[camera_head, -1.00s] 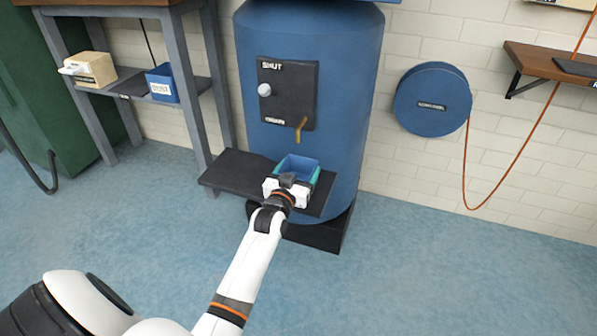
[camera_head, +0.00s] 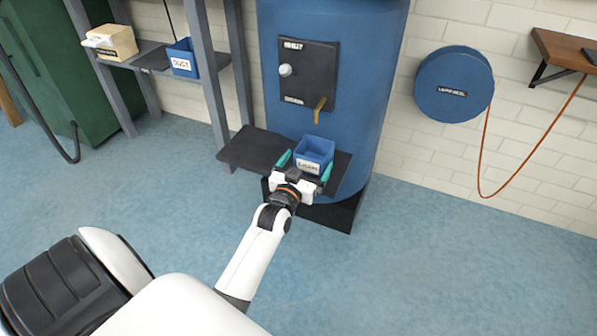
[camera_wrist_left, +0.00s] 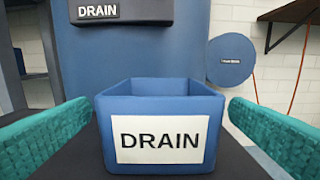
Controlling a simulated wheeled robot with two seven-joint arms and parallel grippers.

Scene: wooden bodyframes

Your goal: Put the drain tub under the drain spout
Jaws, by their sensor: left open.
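The blue drain tub (camera_head: 313,152) stands upright on the dark shelf (camera_head: 252,151) at the front of the blue tank. It sits below the brass drain spout (camera_head: 320,108), which is on the dark panel of the tank. In the left wrist view the tub (camera_wrist_left: 158,158) faces me with its white DRAIN label, and its open top looks empty. My left gripper (camera_head: 305,172) is open, with its teal fingers spread at either side of the tub. In the wrist view there is a gap between each finger and the tub. My right gripper is not in view.
The blue tank (camera_head: 345,50) stands behind the shelf. A blue DUST tub (camera_head: 183,60) and a cream box (camera_head: 112,42) sit on a rack at left. A blue hose reel (camera_head: 453,84) hangs on the wall at right. The floor in front is clear.

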